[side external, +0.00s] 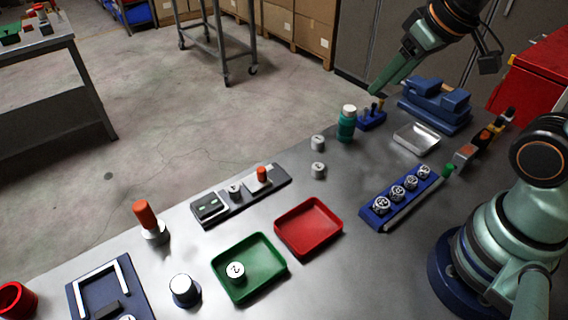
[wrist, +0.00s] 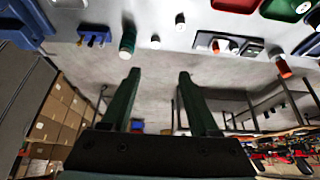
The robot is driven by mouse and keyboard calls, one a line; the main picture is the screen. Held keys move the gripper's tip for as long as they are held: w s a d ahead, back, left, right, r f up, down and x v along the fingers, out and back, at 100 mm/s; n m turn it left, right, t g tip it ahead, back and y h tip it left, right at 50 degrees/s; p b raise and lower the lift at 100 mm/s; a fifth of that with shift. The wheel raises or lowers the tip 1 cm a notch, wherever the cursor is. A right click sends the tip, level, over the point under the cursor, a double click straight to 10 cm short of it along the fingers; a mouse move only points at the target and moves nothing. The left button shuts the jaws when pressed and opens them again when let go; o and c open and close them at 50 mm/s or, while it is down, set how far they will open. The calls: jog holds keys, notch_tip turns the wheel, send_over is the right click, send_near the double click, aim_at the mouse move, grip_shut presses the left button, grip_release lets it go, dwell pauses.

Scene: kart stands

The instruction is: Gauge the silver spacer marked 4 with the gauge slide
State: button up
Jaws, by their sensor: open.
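The gauge slide (side external: 273,183) is a grey bar with an orange knob (side external: 262,174) and a dark display block (side external: 209,207). A silver spacer (side external: 235,190) sits on it between display and knob; its mark is too small to read. Two more silver spacers, one farther (side external: 318,143) and one nearer (side external: 318,170), stand apart on the table beyond the slide, marks unclear. The slide also shows in the wrist view (wrist: 230,43). My gripper (side external: 374,92) is raised beyond the table's far right part, away from the spacers. In the wrist view its fingers (wrist: 157,73) are apart and empty.
A green tray (side external: 272,268) holds a spacer that seems marked 2. A red tray (side external: 309,228) is empty. A blue rack (side external: 376,218) holds several round numbered pieces. A teal bottle (side external: 346,128) and a blue vise (side external: 435,105) stand near my gripper.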

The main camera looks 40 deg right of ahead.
jog(key=shift+c, duration=0.3)
jog(key=n+g, duration=0.6)
jog(key=n, duration=0.3)
send_over(261, 169)
notch_tip(261, 169, down, 11)
notch_tip(261, 169, down, 12)
jog(key=shift+r, duration=0.2)
